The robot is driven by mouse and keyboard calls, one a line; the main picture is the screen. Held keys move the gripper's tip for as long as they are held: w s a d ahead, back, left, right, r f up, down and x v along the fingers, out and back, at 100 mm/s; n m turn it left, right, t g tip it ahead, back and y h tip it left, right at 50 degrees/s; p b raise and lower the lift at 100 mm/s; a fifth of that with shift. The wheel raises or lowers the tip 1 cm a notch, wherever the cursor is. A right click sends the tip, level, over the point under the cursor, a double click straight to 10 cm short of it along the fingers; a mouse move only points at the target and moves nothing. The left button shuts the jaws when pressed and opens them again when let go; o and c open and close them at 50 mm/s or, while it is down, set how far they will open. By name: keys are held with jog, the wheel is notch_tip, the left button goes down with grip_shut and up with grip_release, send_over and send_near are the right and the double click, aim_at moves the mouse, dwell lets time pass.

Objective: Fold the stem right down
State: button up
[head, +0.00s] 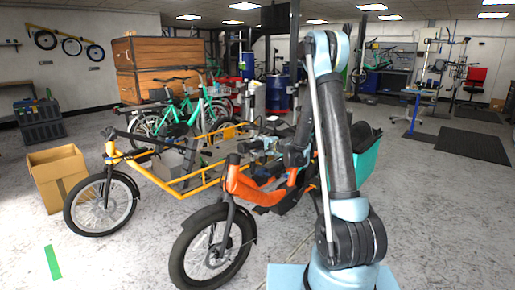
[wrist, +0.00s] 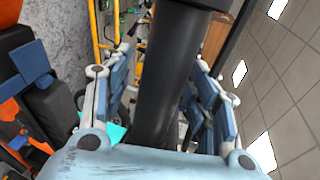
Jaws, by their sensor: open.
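An orange cargo bike (head: 250,188) stands close in front of me, with its black front wheel (head: 213,248) toward me. Its handlebar area is crowded with dark parts and partly hidden behind my arm, so I cannot pick out the stem in the head view. In the wrist view a thick black tube (wrist: 172,75), perhaps the stem, runs upright between the two fingers of my gripper (wrist: 162,60). The fingers are apart, one on each side of the tube, with no clear contact. The tube's lower end is hidden behind the gripper's palm.
A yellow cargo bike (head: 185,182) stands just left of the orange one. A cardboard box (head: 58,176) is at the far left, and turquoise bikes (head: 180,115) and wooden crates (head: 157,65) are behind.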

jog(key=shift+d, duration=0.1)
grip_shut()
jog(key=shift+s, duration=0.1)
